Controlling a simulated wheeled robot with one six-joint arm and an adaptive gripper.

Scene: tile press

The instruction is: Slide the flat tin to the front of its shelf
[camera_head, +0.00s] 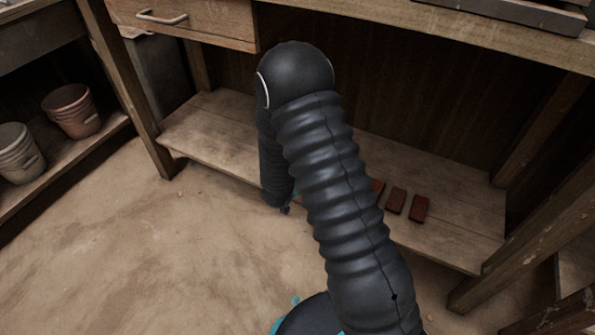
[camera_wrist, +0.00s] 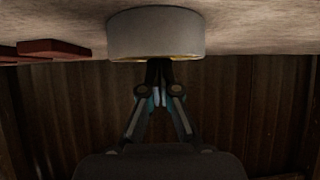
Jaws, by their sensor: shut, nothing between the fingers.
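The flat tin (camera_wrist: 155,35) is a low, round, pale grey tin with a thin yellowish edge. It shows in the wrist view at the top middle, where the picture appears upside down, with the shelf surface (camera_wrist: 255,30) along the top. My gripper (camera_wrist: 159,66) is shut and empty, and its fingertips reach the tin's yellowish edge. I cannot tell whether they touch it. In the head view the tin is hidden, apparently behind my arm, over the low wooden shelf (camera_head: 222,128) under the bench. Most of my gripper is hidden there too.
Several dark red tiles lie near the tin; one shows in the wrist view (camera_wrist: 52,48) and others on the shelf in the head view (camera_head: 419,209). A plank wall (camera_wrist: 255,110) closes the back. A wooden post (camera_head: 128,92) stands left. The floor (camera_head: 150,240) in front is clear.

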